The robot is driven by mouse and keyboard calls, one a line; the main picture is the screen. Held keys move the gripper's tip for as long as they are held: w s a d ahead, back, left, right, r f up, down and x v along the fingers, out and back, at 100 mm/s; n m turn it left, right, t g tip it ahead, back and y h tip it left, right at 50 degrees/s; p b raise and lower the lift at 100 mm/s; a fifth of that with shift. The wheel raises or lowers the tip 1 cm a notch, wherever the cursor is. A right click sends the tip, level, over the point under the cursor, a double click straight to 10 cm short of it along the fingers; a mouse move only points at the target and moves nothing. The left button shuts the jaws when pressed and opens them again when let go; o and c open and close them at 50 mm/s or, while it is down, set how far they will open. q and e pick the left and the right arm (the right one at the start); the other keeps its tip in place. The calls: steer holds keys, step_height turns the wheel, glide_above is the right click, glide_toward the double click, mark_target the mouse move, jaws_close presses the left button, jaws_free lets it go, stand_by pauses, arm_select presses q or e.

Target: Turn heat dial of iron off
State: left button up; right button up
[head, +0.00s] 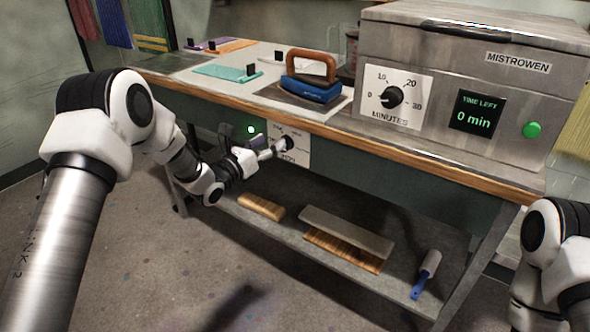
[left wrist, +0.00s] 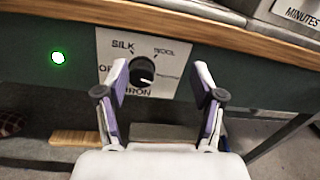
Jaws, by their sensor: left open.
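The heat dial (head: 286,143) is a black knob on a white panel (head: 304,155) under the front edge of the table. In the left wrist view the dial (left wrist: 143,75) sits among the labels SILK, WOOL and IRON, with other labels partly hidden. A white mark on the knob appears to point to the lower right. My left gripper (left wrist: 159,88) is open and empty, its fingers spread to either side of the dial in that view. In the head view my left gripper (head: 268,151) is close in front of the panel; contact is unclear. The blue iron (head: 318,90) with a brown handle rests on the table above.
A green light (head: 250,129) glows left of the panel. A metal Mistrowen box (head: 465,75) with a minutes dial (head: 391,97) stands on the table at right. The lower shelf holds a wooden block (head: 262,206), a grey slab (head: 345,232) and a blue-handled roller (head: 426,274).

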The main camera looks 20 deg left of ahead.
arm_select(q)
step_height(320, 180, down, 6)
steer(key=a, duration=0.2)
steer(key=b+x, duration=0.1)
steer(key=x, duration=0.6)
steer(key=shift+w+r+n, duration=0.25)
steer(key=shift+w+n, duration=0.05)
steer(key=shift+w, duration=0.1)
steer(key=c, duration=1.1)
